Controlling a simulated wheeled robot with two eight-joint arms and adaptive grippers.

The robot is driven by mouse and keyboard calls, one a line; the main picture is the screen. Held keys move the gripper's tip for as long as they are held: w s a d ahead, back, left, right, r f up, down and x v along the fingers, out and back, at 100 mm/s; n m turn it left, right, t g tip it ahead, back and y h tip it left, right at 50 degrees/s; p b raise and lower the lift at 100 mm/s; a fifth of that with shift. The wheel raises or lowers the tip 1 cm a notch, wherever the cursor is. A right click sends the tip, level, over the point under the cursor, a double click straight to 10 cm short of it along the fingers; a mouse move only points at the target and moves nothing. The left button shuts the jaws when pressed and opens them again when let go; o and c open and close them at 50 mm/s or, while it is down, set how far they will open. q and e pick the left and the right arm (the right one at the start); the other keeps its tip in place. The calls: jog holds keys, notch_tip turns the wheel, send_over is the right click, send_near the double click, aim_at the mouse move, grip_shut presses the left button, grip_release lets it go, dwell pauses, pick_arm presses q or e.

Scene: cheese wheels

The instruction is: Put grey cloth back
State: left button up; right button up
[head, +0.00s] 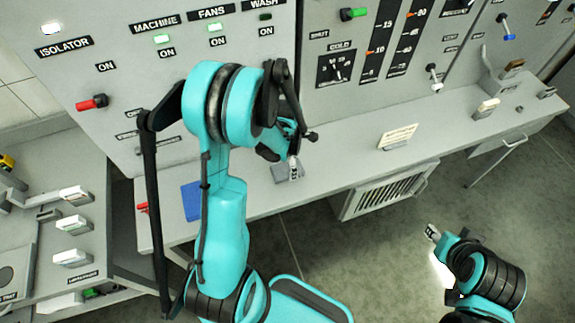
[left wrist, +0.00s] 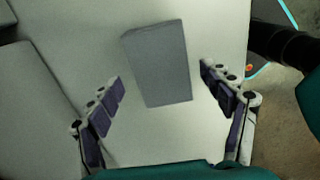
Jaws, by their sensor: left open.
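The grey cloth (left wrist: 160,65) shows in the left wrist view as a flat, folded grey block on the pale bench top. In the head view the cloth (head: 287,173) lies on the bench below the panel, partly hidden by my left gripper (head: 293,158). My left gripper in the left wrist view (left wrist: 163,87) is open, its fingers on either side of the near part of the cloth and apart from it. My right gripper (head: 433,233) is over the floor at the lower right of the head view; its jaw state is too small to tell.
A blue pad (head: 191,201) lies on the bench left of the cloth. A small sign (head: 398,136) stands to the right. The control panel (head: 135,70) with knobs rises behind. The bench between the cloth and the sign is clear.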

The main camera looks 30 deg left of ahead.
aim_at(288, 169)
pick_arm(q)
notch_tip(288, 169, up, 11)
jog(key=p, duration=0.2)
jog(key=s+d+r+m+t, duration=0.3)
jog(key=s+d+r+m, duration=0.2)
jog(key=m, duration=0.9)
jog(key=s+d+r+m+t, duration=0.4)
jog(key=s+d+r+m, duration=0.1)
jog(key=m, duration=0.9)
notch_tip(288, 169, up, 2)
jog(key=shift+s+d, duration=0.35)
jog(key=shift+s, duration=0.25)
